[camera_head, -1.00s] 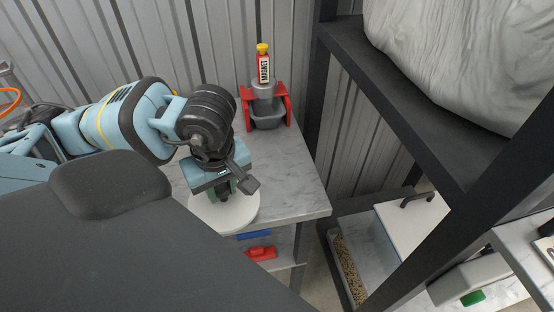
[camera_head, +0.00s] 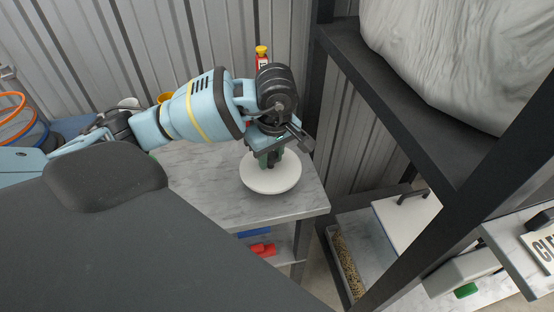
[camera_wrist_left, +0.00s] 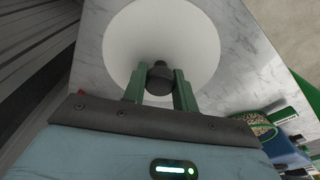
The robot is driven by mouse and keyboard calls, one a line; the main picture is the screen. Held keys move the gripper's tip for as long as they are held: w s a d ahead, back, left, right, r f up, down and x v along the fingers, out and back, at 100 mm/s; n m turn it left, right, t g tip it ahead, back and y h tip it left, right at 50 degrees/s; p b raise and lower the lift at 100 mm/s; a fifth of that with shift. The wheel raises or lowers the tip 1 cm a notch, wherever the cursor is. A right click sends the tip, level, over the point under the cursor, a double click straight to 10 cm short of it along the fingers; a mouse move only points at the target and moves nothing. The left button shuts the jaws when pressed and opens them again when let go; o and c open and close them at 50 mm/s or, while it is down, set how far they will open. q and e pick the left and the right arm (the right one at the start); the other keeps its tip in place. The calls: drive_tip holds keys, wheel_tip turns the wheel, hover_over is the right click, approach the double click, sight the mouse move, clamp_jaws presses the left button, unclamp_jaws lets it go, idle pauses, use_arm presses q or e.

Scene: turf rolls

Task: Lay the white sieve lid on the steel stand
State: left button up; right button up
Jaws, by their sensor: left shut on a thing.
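The white sieve lid (camera_head: 272,184) is a round white disc above or on the marble-topped bench. My left gripper (camera_head: 268,162) is shut on its dark knob, over the middle of the lid. In the left wrist view the lid (camera_wrist_left: 118,38) fills the top middle, and the green fingers of my left gripper (camera_wrist_left: 160,82) stand on both sides of the black knob (camera_wrist_left: 160,76). I cannot tell whether the lid touches the bench. I cannot make out the steel stand. My right gripper is not in view.
The bench top (camera_head: 205,185) is bare left of the lid. The yellow-capped magnet (camera_head: 262,55) shows behind my left wrist, which hides its holder. A dark shelf frame (camera_head: 400,85) with a large wrapped bag (camera_head: 450,60) stands at the right. A corrugated wall (camera_head: 215,40) is behind.

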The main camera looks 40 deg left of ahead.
sight(281, 165)
use_arm(q)
drive_tip(key=shift+w+d, duration=0.1)
drive_tip(key=shift+w, duration=0.65)
drive_tip(key=shift+w, duration=0.15)
drive_tip(key=shift+w+f, duration=0.1)
drive_tip(key=shift+w, duration=0.25)
drive_tip(key=shift+s+f, duration=0.1)
drive_tip(key=shift+f, duration=1.65)
drive_tip(key=shift+f, duration=0.1)
drive_tip(key=o, duration=1)
drive_tip(key=shift+o, duration=0.2)
wheel_tip(281, 165, up, 12)
drive_tip(key=d+p, duration=0.1)
drive_tip(key=shift+s+d, duration=0.2)
drive_tip(key=shift+s, duration=0.05)
